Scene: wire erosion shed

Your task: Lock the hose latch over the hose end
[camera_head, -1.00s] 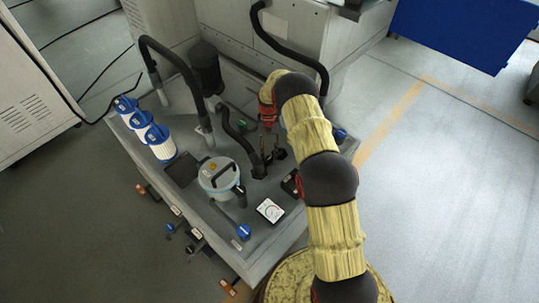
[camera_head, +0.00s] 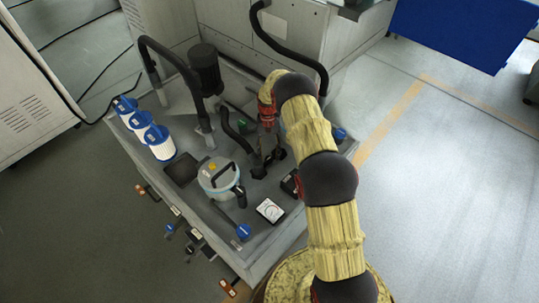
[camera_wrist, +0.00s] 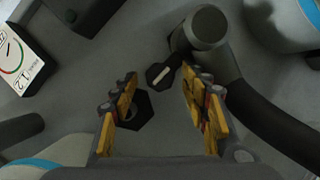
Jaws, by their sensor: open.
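My gripper (camera_wrist: 160,100) is open, with its two yellow-padded fingers apart and nothing held between them. In the head view my gripper (camera_head: 270,152) is low over the machine's deck, small and partly hidden by my arm. In the wrist view a black hose (camera_wrist: 262,120) curves past the right finger up to a dark grey round fitting (camera_wrist: 208,25). A small dark piece with a pale stripe (camera_wrist: 161,74), perhaps the hose latch, lies just beyond the fingertips. A black hexagonal piece (camera_wrist: 136,108) is beside the left finger. I cannot tell whether the latch is locked.
A dial gauge (camera_head: 270,210) and a lidded canister (camera_head: 217,177) stand on the deck near the gripper. Blue-capped filters (camera_head: 160,142) line its left side. A black motor (camera_head: 205,70) and tall hoses (camera_head: 175,55) stand behind. Open floor lies right of the machine.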

